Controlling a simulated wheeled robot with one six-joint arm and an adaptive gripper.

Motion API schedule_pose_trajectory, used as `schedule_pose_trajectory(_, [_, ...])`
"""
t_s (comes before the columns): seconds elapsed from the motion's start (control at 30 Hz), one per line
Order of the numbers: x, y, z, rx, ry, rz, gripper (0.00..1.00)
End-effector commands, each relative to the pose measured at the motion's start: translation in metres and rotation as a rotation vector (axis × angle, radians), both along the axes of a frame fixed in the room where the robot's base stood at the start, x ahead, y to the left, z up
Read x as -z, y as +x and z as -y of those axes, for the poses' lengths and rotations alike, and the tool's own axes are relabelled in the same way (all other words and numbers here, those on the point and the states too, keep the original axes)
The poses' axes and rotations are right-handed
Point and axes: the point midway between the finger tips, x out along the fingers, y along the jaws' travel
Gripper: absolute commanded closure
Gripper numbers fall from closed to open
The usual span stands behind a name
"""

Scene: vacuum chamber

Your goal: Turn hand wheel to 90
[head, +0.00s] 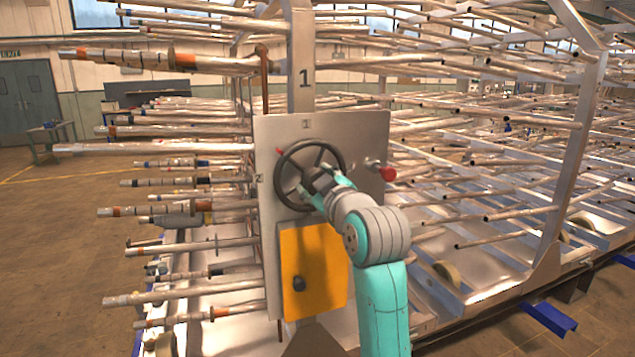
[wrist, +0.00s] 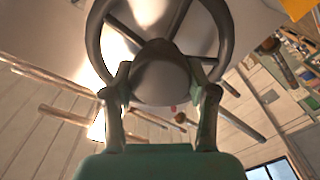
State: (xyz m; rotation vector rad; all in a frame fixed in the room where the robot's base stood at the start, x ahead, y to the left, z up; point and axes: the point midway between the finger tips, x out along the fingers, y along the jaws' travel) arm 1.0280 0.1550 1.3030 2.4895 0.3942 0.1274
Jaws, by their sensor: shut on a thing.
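The dark round hand wheel (head: 279,181) with spokes is mounted on a pale upright panel (head: 362,140). A "1" is marked above the wheel and a "2" at the panel's left edge. My gripper (head: 314,181) reaches the wheel from the lower right. In the wrist view, the wheel (wrist: 94,45) fills the top, and the two fingers of my gripper (wrist: 160,88) stand on either side of a dark rounded part of it, shut on the wheel. The exact finger contact is partly hidden by my arm in the head view.
A red knob (head: 388,173) sticks out right of the wheel, and a small red piece (head: 281,152) shows at its upper left. An orange box (head: 318,262) is below. Many long metal tubes (head: 175,148) project left and right of the panel. Open floor (head: 60,250) lies left.

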Motion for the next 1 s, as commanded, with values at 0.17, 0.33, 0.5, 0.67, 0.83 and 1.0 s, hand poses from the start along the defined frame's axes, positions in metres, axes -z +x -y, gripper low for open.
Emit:
schedule_pose_trajectory(0.17, [0.0004,-0.0001,-0.0008,0.0,-0.157,0.051,1.0])
schedule_pose_trajectory(0.33, [0.001,-0.0003,-0.0012,0.0,-0.309,0.1,1.0])
schedule_pose_trajectory(0.5, [0.0015,-0.0004,-0.0015,0.0,-0.448,0.146,1.0])
schedule_pose_trajectory(0.67, [0.0019,-0.0005,-0.0018,-0.001,-0.555,0.181,1.0])
schedule_pose_trajectory(0.83, [0.0023,-0.0005,-0.0019,-0.001,-0.637,0.208,1.0])
schedule_pose_trajectory(1.0, [0.0025,-0.0005,-0.0019,-0.001,-0.687,0.223,1.0])
